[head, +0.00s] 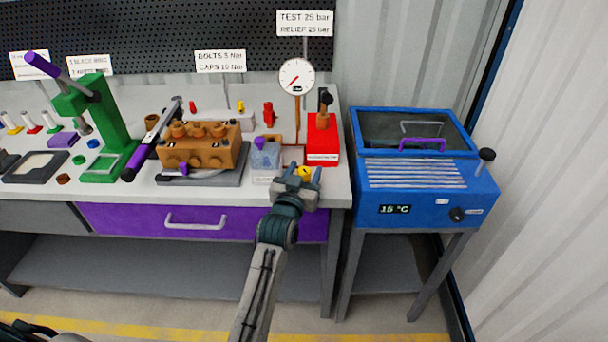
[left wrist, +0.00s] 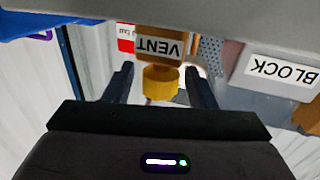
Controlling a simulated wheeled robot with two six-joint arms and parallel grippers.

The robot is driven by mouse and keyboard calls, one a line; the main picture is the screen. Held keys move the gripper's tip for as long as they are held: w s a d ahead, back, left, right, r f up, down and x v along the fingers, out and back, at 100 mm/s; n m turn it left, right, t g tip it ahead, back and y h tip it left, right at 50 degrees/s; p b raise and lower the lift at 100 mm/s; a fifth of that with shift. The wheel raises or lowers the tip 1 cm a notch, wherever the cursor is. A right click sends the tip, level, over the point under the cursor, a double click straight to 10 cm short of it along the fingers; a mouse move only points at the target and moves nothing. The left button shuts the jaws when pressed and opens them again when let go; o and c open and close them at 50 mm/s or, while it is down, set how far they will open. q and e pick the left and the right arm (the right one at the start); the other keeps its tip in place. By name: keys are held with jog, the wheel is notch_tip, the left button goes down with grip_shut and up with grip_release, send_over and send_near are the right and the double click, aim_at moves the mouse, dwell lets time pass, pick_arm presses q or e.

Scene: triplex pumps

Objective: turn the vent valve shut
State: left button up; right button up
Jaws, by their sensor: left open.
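The vent valve is a yellow knob (head: 305,171) at the front edge of the bench, partly hidden by my gripper in the head view. In the left wrist view the yellow knob (left wrist: 160,83) sits beneath a brown block with an upside-down VENT label (left wrist: 159,45). My left gripper (head: 298,175) is open at the knob. In the left wrist view its two fingers (left wrist: 162,80) stand on either side of the knob, with a visible gap on each side.
A clear block-like container (head: 265,155) stands left of the knob. A pressure gauge (head: 296,76) and a red pump unit (head: 323,143) are behind it. A brown pump block (head: 200,148) lies further left. A blue bath (head: 425,200) stands to the right, beyond a gap.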

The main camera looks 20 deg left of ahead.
pick_arm(q)
jog(key=c, duration=1)
jog(key=shift+o, duration=0.2)
